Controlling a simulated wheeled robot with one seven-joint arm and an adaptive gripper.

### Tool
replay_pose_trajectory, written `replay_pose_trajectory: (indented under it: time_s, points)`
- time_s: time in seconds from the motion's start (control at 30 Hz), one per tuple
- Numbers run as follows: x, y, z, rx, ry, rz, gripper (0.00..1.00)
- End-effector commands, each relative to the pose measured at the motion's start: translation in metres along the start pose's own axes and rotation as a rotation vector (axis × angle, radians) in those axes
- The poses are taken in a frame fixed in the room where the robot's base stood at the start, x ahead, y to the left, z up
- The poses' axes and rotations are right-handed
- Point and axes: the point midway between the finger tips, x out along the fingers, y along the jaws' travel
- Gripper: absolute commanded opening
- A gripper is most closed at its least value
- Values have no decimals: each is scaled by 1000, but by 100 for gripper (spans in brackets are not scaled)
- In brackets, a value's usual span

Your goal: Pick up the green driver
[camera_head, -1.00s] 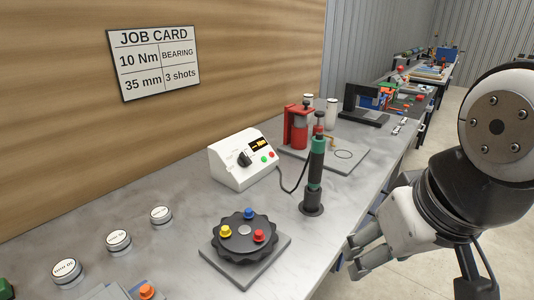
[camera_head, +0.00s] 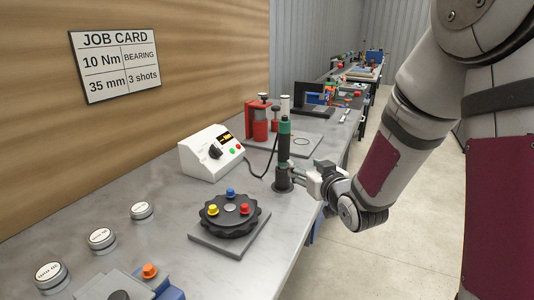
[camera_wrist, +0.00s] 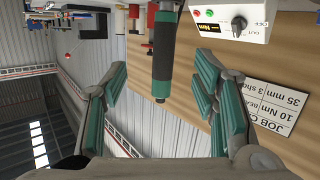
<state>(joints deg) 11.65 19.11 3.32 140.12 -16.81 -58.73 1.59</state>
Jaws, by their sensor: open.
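The green driver (camera_head: 284,140) stands upright in a dark round holder (camera_head: 283,184) near the bench's front edge. It has a green top, a black grip band and a cable running to the white controller box. My gripper (camera_head: 300,168) is to the right of the driver, low by its lower body, and points left toward it. In the wrist view the driver (camera_wrist: 162,60) appears upside down between my two green-padded fingers (camera_wrist: 158,92), with space on both sides. My gripper is open and holds nothing.
A white controller box (camera_head: 211,153) stands left of the driver. A black knobbed turntable (camera_head: 230,214) on a grey plate is in front. A red stand (camera_head: 260,121) and a grey plate (camera_head: 305,147) lie behind. The job card (camera_head: 115,65) hangs on the wooden wall.

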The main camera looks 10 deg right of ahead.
Motion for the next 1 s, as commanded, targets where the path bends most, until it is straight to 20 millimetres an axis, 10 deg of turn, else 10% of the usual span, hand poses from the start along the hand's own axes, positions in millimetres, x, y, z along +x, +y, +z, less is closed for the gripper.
replay_pose_trajectory:
  time_s: [1.0]
  points:
    - [104,-5,-1,53,194,-43,54]
